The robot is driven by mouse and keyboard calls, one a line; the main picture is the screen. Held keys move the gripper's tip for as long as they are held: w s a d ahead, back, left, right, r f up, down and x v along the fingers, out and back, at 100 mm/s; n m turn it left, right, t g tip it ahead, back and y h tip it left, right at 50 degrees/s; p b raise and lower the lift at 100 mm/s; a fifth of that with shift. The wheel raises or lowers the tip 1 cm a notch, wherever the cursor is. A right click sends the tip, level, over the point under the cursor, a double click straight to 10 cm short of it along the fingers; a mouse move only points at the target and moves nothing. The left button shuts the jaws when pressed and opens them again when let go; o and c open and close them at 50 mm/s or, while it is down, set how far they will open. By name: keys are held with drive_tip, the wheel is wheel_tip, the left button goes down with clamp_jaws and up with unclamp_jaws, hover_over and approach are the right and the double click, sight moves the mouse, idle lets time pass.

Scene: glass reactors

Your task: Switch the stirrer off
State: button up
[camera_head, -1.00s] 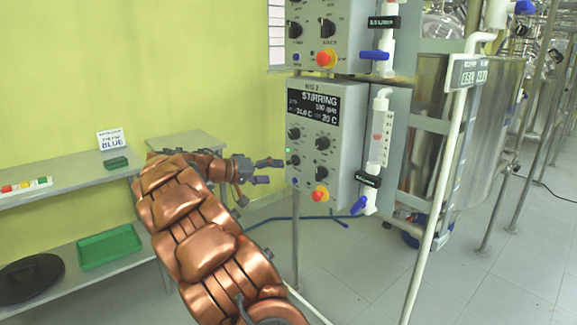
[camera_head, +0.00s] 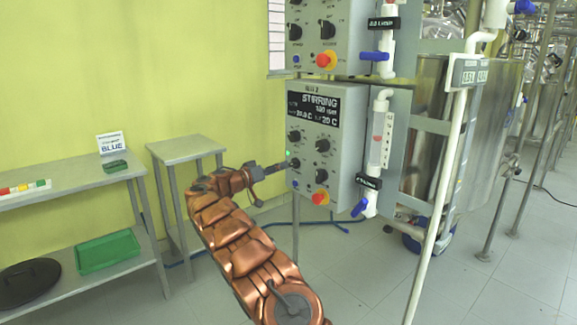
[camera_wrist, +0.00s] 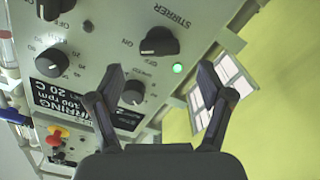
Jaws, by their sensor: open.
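The rig's control panel (camera_head: 313,110) stands right of my gripper in the head view, its display reading STIRRING. The stirrer knob (camera_wrist: 160,42), black and labelled STIRRER with ON and OFF marks, is near the top middle of the wrist view. In the head view it is the lower-left knob (camera_head: 295,163). A green light (camera_wrist: 178,68) is lit beside it. My gripper (camera_wrist: 161,72) is open and empty, fingers spread, with the knob ahead of the gap between the tips. In the head view my gripper (camera_head: 280,167) is at the panel's left edge; contact cannot be told.
Other black knobs (camera_wrist: 132,92) and a red emergency button (camera_head: 320,198) are on the same panel. A second panel (camera_head: 345,40) is above it. A flowmeter tube (camera_head: 380,140) stands right of it. A small table (camera_head: 180,148) stands left, behind my arm.

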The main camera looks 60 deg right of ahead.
sight(293, 164)
drive_tip(key=shift+x, duration=2.75)
drive_tip(key=shift+c, duration=0.4)
drive_tip(key=c, duration=1.1)
drive_tip(key=shift+n, duration=0.3)
drive_tip(key=shift+w+n+p, duration=0.15)
drive_tip(key=shift+n+p, duration=1.2)
drive_tip(key=shift+n, duration=4.35)
drive_tip(key=shift+f, duration=0.1)
